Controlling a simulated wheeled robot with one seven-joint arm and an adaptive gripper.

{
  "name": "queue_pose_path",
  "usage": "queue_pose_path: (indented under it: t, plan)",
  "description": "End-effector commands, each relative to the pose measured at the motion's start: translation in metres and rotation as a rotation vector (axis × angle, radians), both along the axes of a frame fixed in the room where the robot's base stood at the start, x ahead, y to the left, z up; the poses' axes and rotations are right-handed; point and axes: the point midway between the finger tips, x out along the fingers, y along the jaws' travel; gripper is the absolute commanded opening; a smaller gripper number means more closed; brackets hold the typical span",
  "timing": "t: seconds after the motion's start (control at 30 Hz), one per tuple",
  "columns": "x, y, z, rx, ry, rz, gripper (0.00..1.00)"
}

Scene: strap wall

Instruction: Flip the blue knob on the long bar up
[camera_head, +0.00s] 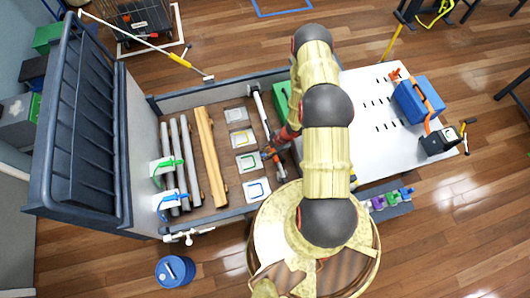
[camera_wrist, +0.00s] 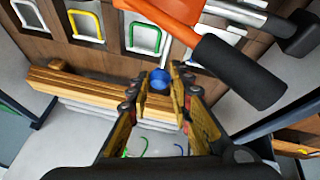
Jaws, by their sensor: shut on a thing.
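In the wrist view, a small blue knob (camera_wrist: 159,80) sits between the fingertips of my gripper (camera_wrist: 165,72). The fingers are shut on it from both sides. Right beside them is an orange body with a thick black grip (camera_wrist: 240,72), with pale bar sections behind it. In the head view, the long white bar (camera_head: 259,106) lies across the wooden bed, with orange and black fittings near its middle. My arm hides part of that area, and the blue knob cannot be made out there.
Wooden beams (camera_head: 212,157) and grey bars lie left of the long bar. Several framed plates with coloured loops (camera_head: 249,162) lie between them. The black grip is close to my fingers.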

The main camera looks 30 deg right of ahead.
Motion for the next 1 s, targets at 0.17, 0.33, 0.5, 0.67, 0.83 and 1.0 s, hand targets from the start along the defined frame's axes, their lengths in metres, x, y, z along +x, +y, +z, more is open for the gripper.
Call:
queue_pose_path:
  t: [0.17, 0.33, 0.5, 0.67, 0.83, 1.0]
  plan:
    - [0.0000, -0.0005, 0.0008, 0.029, -0.008, -0.001, 0.00]
    - [0.0003, -0.0004, 0.0010, 0.039, -0.011, -0.001, 0.00]
    - [0.0002, -0.0003, 0.0008, 0.039, -0.011, -0.001, 0.00]
    - [0.0002, -0.0002, 0.0007, 0.039, -0.011, 0.000, 0.22]
    - [0.0001, -0.0002, 0.0009, 0.039, -0.011, 0.000, 0.32]
    - [0.0002, -0.0001, 0.0011, 0.039, -0.011, -0.001, 0.40]
